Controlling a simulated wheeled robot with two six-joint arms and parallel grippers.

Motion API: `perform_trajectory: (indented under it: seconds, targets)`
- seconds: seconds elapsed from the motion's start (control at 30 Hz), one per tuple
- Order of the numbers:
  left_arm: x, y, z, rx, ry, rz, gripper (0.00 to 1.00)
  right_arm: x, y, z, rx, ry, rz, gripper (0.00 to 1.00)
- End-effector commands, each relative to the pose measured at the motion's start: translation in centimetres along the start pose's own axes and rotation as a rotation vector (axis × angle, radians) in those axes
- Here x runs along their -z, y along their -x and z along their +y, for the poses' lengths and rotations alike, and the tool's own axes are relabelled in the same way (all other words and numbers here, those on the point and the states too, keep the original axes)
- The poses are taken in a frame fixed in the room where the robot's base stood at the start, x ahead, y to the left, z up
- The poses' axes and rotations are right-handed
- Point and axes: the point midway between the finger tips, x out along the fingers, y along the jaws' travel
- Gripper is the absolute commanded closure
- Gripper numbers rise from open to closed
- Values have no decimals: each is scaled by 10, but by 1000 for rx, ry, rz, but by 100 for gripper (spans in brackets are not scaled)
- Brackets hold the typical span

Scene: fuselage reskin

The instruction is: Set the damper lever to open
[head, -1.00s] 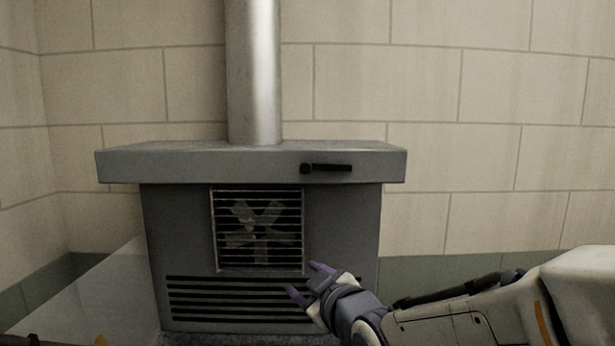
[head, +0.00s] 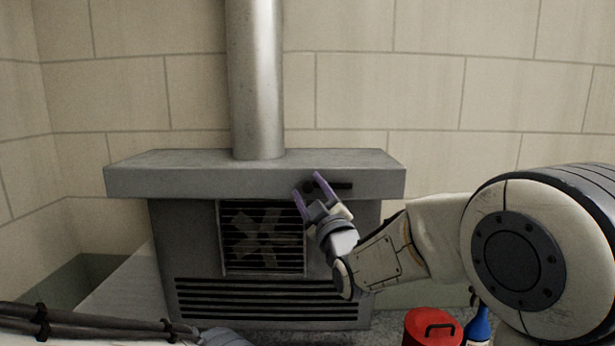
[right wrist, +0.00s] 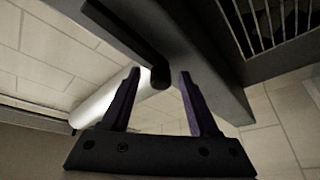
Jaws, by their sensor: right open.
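The damper lever (head: 342,186) is a black bar on the front face of the grey hood (head: 190,183). It lies level, reaching right from its round hub. My right gripper (head: 308,186) is open in front of the lever's hub end, its purple fingers pointing up and left. In the right wrist view the lever (right wrist: 125,35) runs from the upper left to its hub end, which shows between and beyond the open fingertips (right wrist: 159,74). I cannot tell whether the fingers touch it. My left gripper is not clearly in view; only parts of my left arm show at bottom left.
A metal pipe (head: 255,80) rises from the hood. Below the hood are a barred opening with a fan (head: 262,238) and slotted vents (head: 270,300). A red container (head: 432,328) and a blue bottle (head: 479,328) stand at bottom right. The tiled wall is behind.

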Motion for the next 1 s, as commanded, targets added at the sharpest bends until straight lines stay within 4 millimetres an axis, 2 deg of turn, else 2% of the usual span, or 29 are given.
perform_trajectory:
  seconds: [0.13, 0.4, 0.47, 0.5, 0.57, 0.6, 1.0]
  targets:
    - [0, 7, 0, 0, -1, 0, 50, 0, -10, 0, 1, 0, -1, 39]
    - [0, 6, 0, 0, -1, 0, 50, -1, -11, -1, 1, -1, 0, 39]
    - [0, 6, 0, 0, -1, 0, 50, 0, -11, -1, 1, -1, 0, 58]
    - [0, 6, 0, 0, -1, 0, 50, 0, -11, -1, 1, -1, 0, 74]
    - [0, 6, 0, 0, -1, 0, 50, 0, -11, -1, 1, -1, 0, 97]
    - [0, 6, 0, 0, -1, 0, 50, 0, -11, -1, 1, -1, 0, 100]
    - [0, 6, 0, 0, -1, 0, 50, 0, -11, -1, 1, -1, 0, 100]
